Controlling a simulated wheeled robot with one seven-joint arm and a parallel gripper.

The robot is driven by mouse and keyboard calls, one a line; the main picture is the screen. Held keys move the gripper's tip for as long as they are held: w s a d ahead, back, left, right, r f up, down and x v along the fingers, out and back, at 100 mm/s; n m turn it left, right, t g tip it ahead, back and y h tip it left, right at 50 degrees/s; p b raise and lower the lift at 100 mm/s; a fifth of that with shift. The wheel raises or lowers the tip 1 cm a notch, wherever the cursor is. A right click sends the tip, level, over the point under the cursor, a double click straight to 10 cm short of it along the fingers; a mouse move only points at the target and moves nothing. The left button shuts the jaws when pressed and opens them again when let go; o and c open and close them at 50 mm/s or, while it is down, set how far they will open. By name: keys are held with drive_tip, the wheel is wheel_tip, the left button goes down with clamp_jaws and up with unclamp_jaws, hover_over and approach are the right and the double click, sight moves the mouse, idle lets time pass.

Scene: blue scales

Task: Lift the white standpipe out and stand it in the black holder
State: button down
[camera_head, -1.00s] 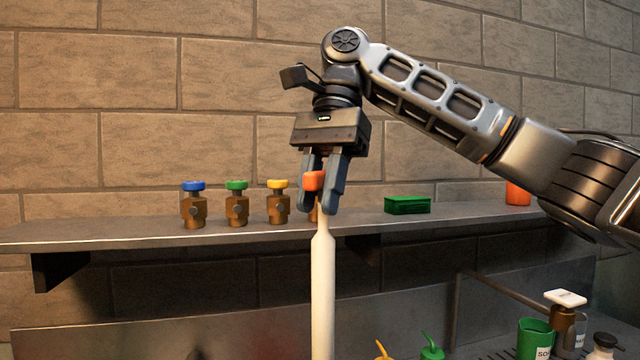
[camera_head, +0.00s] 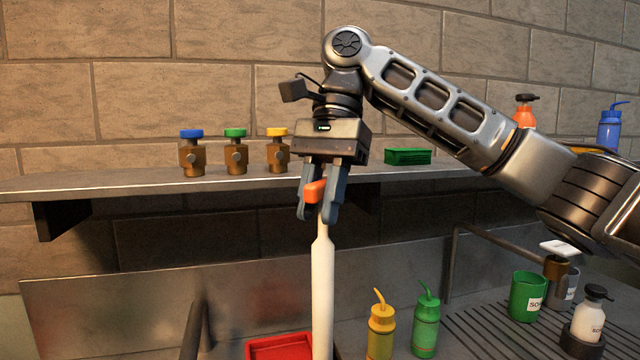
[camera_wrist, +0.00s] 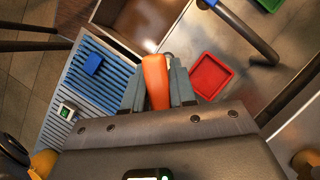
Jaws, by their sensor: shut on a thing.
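The white standpipe (camera_head: 322,290) hangs upright below my gripper (camera_head: 320,212) in the head view, its lower end out of frame. Its thin neck leads up between the fingers to an orange handle (camera_head: 315,191). My gripper is shut on the standpipe at this top part. In the wrist view the orange handle (camera_wrist: 156,80) shows between the two fingers (camera_wrist: 158,98), and the white pipe is hidden. I cannot make out the black holder for the pipe in either view.
A red tray (camera_head: 280,347) lies below, left of the pipe. Yellow (camera_head: 381,332) and green (camera_head: 426,325) bottles stand to its right. A shelf (camera_head: 100,184) behind carries valves and a green box (camera_head: 407,156). A white-knobbed valve (camera_head: 557,262) and soap bottle (camera_head: 590,316) are at right.

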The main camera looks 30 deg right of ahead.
drive_tip(key=b, duration=0.1)
hover_over(318, 325)
drive_tip(key=shift+w+d+f, duration=0.15)
drive_tip(key=shift+f, duration=2.85)
drive_tip(key=shift+w+d+f, duration=0.1)
drive_tip(key=shift+f, duration=2.85)
drive_tip(key=shift+f+p, duration=0.1)
drive_tip(key=shift+p, duration=0.35)
drive_tip(key=shift+f+p, duration=0.3)
drive_tip(key=shift+f, duration=2.05)
drive_tip(key=c, duration=0.8)
unclamp_jaws()
drive_tip(key=shift+c, duration=0.2)
drive_tip(key=shift+v, duration=3.85)
